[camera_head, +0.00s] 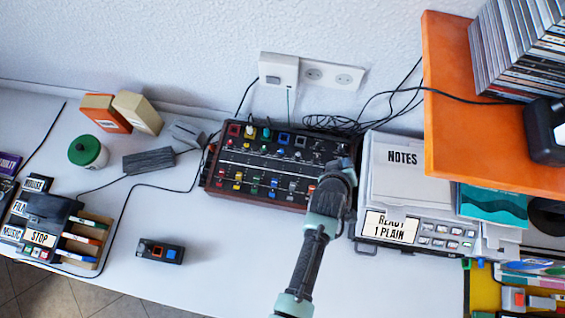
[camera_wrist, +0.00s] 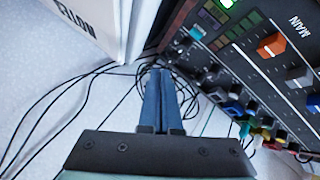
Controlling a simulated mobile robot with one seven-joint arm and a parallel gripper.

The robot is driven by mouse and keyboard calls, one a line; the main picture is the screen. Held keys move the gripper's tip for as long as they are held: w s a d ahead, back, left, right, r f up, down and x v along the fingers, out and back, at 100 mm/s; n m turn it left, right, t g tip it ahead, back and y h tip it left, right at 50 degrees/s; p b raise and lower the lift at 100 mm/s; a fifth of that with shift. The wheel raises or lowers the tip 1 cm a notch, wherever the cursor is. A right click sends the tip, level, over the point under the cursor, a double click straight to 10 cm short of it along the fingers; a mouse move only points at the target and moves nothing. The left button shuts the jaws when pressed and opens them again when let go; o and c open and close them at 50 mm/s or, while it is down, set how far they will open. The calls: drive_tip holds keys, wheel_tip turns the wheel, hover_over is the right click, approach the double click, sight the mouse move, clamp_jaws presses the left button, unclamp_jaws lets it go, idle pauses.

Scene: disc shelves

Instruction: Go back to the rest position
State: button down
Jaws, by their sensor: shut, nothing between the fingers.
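My arm reaches up from the bottom of the head view, with its wrist near the right end of the mixer (camera_head: 262,190). In the head view the fingers are hidden behind the wrist. In the wrist view my gripper (camera_wrist: 157,72) has its two blue-grey fingers together, with nothing between them. The fingers point toward black cables (camera_wrist: 180,78) on the white surface. The mixer (camera_wrist: 262,75) shows its knobs and sliders just right of the fingers. A white box with dark lettering (camera_wrist: 95,30) stands to their left.
The NOTES box (camera_head: 405,170) and an orange shelf (camera_head: 470,110) crowd the right side. A wall socket (camera_head: 335,75) is behind the mixer. A small black device (camera_head: 160,251), a green-lidded jar (camera_head: 88,152) and a pen holder (camera_head: 90,235) stand left. The front middle table is clear.

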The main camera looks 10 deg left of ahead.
idle(0.3)
drive_tip(key=w+a+r+m+t, duration=0.1)
drive_tip(key=w+r+t, duration=0.1)
drive_tip(key=w+r, duration=0.5)
drive_tip(key=w+a+r+m+t, duration=0.1)
drive_tip(key=w+r, duration=0.2)
drive_tip(key=r, duration=0.9)
drive_tip(key=w+a+r+m+t+y, duration=0.1)
drive_tip(key=a+r+t, duration=0.1)
drive_tip(key=r, duration=0.8)
drive_tip(key=a+r+m+t+y, duration=0.1)
drive_tip(key=a+r, duration=0.2)
drive_tip(key=r, duration=0.6)
drive_tip(key=s+a+r+t+b, duration=0.1)
drive_tip(key=s+r+t, duration=0.3)
drive_tip(key=r, duration=0.8)
drive_tip(key=s+a+r+t, duration=0.1)
drive_tip(key=s+r+t, duration=0.3)
drive_tip(key=s+r, duration=0.3)
drive_tip(key=s+a+r+m+t+y+b, duration=0.1)
drive_tip(key=s+r+t, duration=0.3)
drive_tip(key=r, duration=1.3)
drive_tip(key=shift+s+t+b, duration=0.35)
drive_tip(key=shift+s+t, duration=0.05)
drive_tip(key=shift+s, duration=0.5)
drive_tip(key=shift+f, duration=0.1)
drive_tip(key=shift+s+a, duration=0.1)
